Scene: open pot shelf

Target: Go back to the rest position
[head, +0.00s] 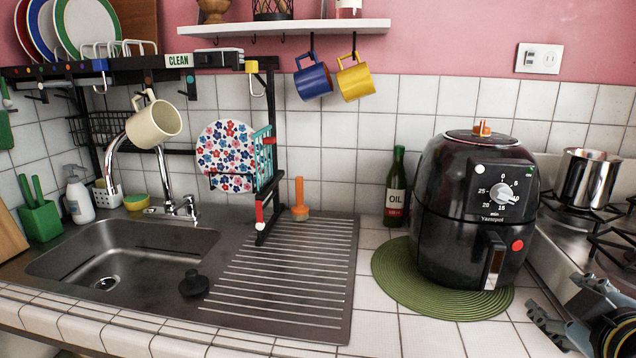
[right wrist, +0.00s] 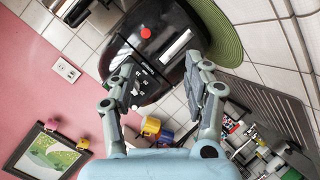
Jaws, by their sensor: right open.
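My right gripper (head: 556,292) is at the lower right of the head view, in front of and to the right of the black air fryer (head: 452,205). Its two grey fingers are apart, with nothing between them. In the right wrist view the open right gripper (right wrist: 163,78) points toward the air fryer (right wrist: 150,40), whose handle and red dot show beyond the fingertips. I cannot tell the exact gap to the fryer. My left gripper is not in view.
The air fryer stands on a round green mat (head: 400,287). A steel pot (head: 586,178) sits on the stove at the right. An oil bottle (head: 396,190), a sink (head: 125,255) and a black dish rack (head: 270,130) lie to the left. The front counter tiles are clear.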

